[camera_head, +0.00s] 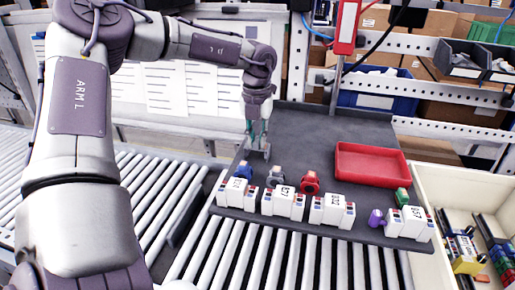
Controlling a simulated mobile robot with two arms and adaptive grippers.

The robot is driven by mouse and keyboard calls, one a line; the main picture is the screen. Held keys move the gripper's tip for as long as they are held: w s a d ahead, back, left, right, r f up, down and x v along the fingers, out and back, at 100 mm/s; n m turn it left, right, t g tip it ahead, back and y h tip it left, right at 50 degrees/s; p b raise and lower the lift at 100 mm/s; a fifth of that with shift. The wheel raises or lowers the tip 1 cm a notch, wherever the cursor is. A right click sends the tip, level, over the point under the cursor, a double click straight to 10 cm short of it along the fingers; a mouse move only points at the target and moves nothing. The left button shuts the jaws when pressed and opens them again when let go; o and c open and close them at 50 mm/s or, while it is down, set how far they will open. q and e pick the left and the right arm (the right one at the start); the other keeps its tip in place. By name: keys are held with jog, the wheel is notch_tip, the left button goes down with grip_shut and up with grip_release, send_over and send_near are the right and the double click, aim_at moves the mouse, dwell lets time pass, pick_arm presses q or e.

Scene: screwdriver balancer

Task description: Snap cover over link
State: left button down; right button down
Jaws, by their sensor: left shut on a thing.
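My left gripper (257,140) comes down from above at the back left of the dark work board (330,125). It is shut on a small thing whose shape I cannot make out. White labelled blocks stand in a row along the board's front edge: left (236,193), second (283,202), third (332,211) and right (409,223). Coloured pieces are by them: blue (243,171), grey (276,177), red (310,182), purple (376,218) and green (402,197). I cannot tell which is the link or the cover. My right gripper is not in view.
An empty red tray (372,177) lies on the right of the board. A cream bin (440,190) with coloured parts stands at the far right. A red tool (347,25) hangs above the back. Roller conveyors (150,190) run left and below. The board's middle is mostly clear.

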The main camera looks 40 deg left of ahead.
aim_at(257, 140)
pick_arm(q)
jog(key=shift+s+f, duration=0.35)
jog(key=shift+f, duration=0.2)
jog(key=shift+w+a+r+p, duration=0.1)
jog(key=shift+w+r+p, duration=0.25)
jog(key=shift+r, duration=0.25)
jog(key=shift+w+r+p, duration=0.2)
jog(key=shift+r+p, duration=0.1)
jog(key=shift+r, duration=0.25)
notch_tip(257, 140, up, 2)
jog(key=shift+s+r+p, duration=0.15)
jog(key=shift+r+p, duration=0.1)
jog(key=shift+p, duration=0.25)
jog(key=shift+r+p, duration=0.45)
jog(key=shift+r, duration=0.65)
